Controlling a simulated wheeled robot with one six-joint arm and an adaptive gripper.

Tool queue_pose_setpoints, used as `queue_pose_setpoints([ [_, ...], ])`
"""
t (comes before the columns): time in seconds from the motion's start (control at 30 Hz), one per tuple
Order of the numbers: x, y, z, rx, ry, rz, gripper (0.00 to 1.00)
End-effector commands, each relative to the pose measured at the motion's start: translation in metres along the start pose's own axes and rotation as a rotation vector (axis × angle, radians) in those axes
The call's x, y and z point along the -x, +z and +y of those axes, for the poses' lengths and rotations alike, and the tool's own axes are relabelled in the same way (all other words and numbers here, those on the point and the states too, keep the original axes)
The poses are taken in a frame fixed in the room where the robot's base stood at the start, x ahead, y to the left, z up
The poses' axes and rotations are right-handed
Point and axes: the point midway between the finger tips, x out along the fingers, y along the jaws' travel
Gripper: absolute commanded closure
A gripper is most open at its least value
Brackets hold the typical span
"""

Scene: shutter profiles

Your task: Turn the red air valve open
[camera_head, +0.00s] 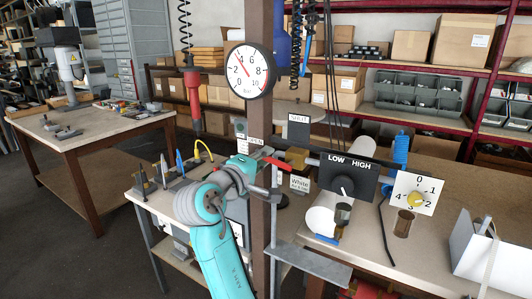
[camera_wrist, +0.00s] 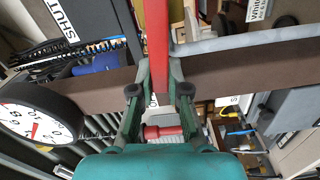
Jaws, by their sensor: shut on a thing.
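The red air valve's lever (camera_head: 275,163) shows beside the brown post, near a brass fitting. In the wrist view the red lever (camera_wrist: 157,35) runs from the top edge down between my fingers. My gripper (camera_wrist: 159,92) is shut on the lever, one finger on each side. In the head view my gripper (camera_head: 255,168) is at the post, partly hidden by my wrist. A round gauge (camera_head: 249,71) on the post has its red needle near 4. A SHUT sign (camera_head: 299,129) stands right of the post.
The brown post (camera_head: 261,215) stands close to my arm. Right of it are the LOW/HIGH panel (camera_head: 347,179) and a numbered dial (camera_head: 413,193). A red tool (camera_head: 192,95) hangs at left. Several upright tools stand on the bench's left part.

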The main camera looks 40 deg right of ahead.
Motion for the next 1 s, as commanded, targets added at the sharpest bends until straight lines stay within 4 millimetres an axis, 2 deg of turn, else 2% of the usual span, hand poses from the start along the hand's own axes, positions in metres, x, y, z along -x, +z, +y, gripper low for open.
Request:
queue_pose_setpoints([
  [0.33, 0.0003, 0.0001, -0.0104, 0.150, -0.001, 0.002, 1.00],
  [0.9, 0.0004, 0.0004, -0.0127, 0.179, -0.002, 0.002, 1.00],
  [0.93, 0.0004, 0.0004, -0.0127, 0.179, -0.002, 0.002, 0.80],
  [1.0, 0.0003, 0.0005, -0.0126, 0.179, -0.002, 0.001, 0.63],
])
